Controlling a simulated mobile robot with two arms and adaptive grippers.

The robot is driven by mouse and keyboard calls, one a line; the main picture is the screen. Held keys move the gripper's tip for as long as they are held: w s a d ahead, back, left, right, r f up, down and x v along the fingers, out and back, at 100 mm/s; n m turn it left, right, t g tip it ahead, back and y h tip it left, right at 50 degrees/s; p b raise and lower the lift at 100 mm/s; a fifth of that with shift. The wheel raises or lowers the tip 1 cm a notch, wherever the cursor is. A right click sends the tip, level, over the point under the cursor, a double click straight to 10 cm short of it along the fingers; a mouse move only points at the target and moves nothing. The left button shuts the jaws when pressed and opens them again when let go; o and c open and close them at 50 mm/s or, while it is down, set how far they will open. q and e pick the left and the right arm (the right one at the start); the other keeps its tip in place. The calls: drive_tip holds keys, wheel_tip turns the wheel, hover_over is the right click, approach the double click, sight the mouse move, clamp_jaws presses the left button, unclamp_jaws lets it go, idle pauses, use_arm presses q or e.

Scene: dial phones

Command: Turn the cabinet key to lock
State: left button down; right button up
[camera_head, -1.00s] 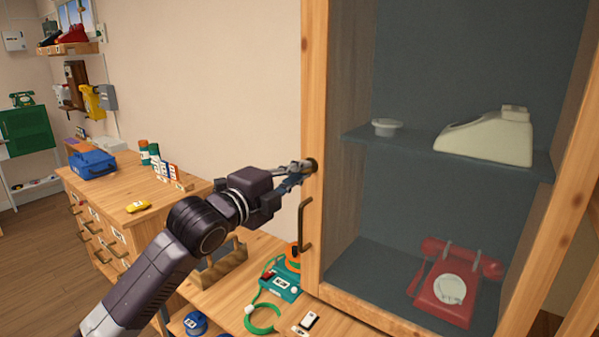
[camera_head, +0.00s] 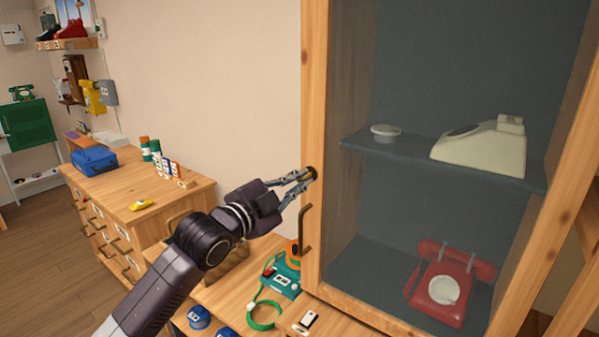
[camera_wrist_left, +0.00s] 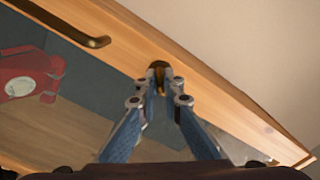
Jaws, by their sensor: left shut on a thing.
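The cabinet (camera_head: 312,100) has a light wooden frame and a glass door, and the door looks closed. A small brass key (camera_wrist_left: 158,68) sits at the door's frame, above the dark curved handle (camera_head: 305,228). My left gripper (camera_head: 308,176) reaches in from the left and is shut on the key. In the left wrist view its fingertips (camera_wrist_left: 159,78) pinch the key from both sides and hide part of it. The keyhole is hidden behind the key and fingertips. My right gripper is not in view.
Behind the glass are a cream phone (camera_head: 482,147), a white dish (camera_head: 385,132) and a red phone (camera_head: 446,285). Below my left arm, a bench holds a teal device (camera_head: 284,280) and a green ring (camera_head: 263,316). A wooden drawer chest (camera_head: 115,225) stands left.

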use_arm(q)
drive_tip(key=n+p, duration=0.3)
drive_tip(key=n, duration=0.2)
drive_tip(key=shift+r+n, duration=0.1)
drive_tip(key=shift+n, duration=0.3)
drive_tip(key=n+p, duration=0.3)
drive_tip(key=n, duration=0.1)
drive_tip(key=shift+n, duration=0.4)
drive_tip(key=c, duration=2.1)
unclamp_jaws()
drive_tip(key=v, duration=1.2)
